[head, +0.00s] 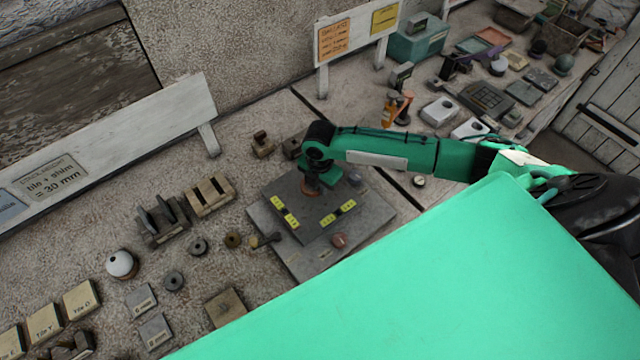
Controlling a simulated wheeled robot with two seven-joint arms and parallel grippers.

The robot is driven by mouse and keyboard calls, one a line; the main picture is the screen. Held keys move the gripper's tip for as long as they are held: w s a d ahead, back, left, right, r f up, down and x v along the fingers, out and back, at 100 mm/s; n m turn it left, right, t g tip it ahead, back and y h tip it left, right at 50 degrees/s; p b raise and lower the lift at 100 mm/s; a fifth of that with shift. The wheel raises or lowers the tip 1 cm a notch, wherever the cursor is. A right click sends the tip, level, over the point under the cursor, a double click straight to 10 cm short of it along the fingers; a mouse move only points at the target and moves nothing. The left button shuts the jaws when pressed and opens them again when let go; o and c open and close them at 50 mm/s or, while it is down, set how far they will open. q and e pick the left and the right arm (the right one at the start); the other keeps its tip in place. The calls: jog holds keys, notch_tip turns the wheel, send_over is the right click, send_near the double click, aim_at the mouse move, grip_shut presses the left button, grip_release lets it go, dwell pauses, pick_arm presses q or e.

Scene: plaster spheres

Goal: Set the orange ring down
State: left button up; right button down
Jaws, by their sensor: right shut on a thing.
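My right gripper (312,182) reaches in from the right and points down over a dark square plate (318,228). It is shut on a small orange-brown piece, which I take to be the orange ring (309,191); only part of it shows below the fingers. The ring is at or just above the plate's top; I cannot tell whether it touches. The plate carries yellow labels and lies on a larger grey slab (376,213). My left gripper is not in view.
A small reddish piece (340,240) is by the plate's front edge. Signboards (130,130) line the back.

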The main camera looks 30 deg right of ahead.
jog(key=shift+f+b, duration=0.3)
jog(key=shift+f, duration=0.4)
dwell(0.6)
jog(key=c, duration=1.4)
grip_release()
jog(key=shift+r+p, duration=2.05)
